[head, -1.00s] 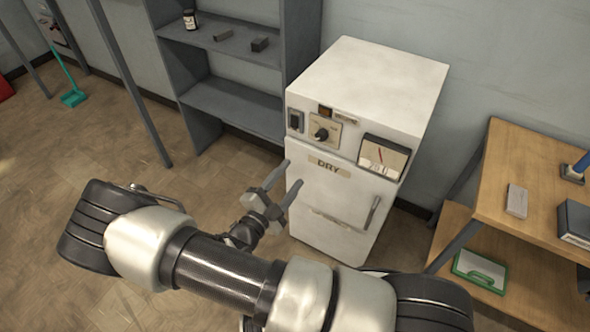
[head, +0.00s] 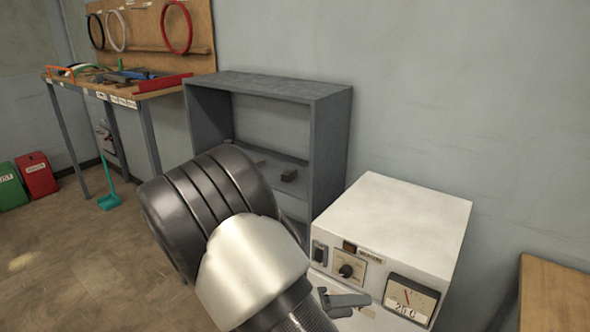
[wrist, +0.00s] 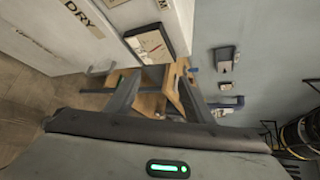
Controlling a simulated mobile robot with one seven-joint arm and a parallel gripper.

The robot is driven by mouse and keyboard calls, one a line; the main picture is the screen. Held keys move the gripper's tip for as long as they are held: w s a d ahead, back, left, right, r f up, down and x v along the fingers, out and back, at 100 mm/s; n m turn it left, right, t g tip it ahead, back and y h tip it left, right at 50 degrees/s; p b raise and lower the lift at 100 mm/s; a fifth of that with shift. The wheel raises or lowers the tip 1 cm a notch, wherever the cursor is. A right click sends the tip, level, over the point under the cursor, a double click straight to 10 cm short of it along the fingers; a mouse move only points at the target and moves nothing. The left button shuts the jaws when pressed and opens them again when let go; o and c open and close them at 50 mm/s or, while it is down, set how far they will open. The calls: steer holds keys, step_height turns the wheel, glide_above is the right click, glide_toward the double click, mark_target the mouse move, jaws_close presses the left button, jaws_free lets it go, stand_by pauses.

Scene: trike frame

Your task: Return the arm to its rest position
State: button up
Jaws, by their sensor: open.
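My arm (head: 255,270) rises large across the lower middle of the head view, bent at a dark ribbed joint. My gripper (head: 345,298) shows only partly at the bottom, in front of the white drying cabinet (head: 400,220). In the wrist view my gripper (wrist: 160,82) has its two grey fingers apart, with nothing between them. The cabinet's front with its DRY label also shows there (wrist: 60,40), beyond the fingers at upper left. Whether a finger touches the cabinet, I cannot tell.
A grey shelf unit (head: 268,88) stands behind my arm. A workbench (head: 160,88) with a pegboard is at the far left. Red (head: 36,175) and green (head: 10,188) bins stand on the floor. A wooden bench (head: 552,300) is at lower right. The left floor is open.

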steer(key=s+r+m+y+p, duration=0.1)
steer(key=s+r+m+y, duration=0.3)
steer(key=r+m, duration=0.5)
steer(key=s+d+r+m+y+p, duration=0.1)
steer(key=s+r+m+y, duration=0.3)
steer(key=r+m, duration=0.6)
steer(key=s+r+m+t+y+p, duration=0.1)
steer(key=s+r+m+y, duration=0.3)
steer(key=m, duration=1.2)
steer(key=s+r+p, duration=0.1)
steer(key=s+r, duration=0.2)
steer(key=r, duration=0.2)
steer(key=shift+s+d+r+m+y, duration=0.15)
steer(key=shift+d+m+y, duration=0.25)
steer(key=shift+c, duration=0.2)
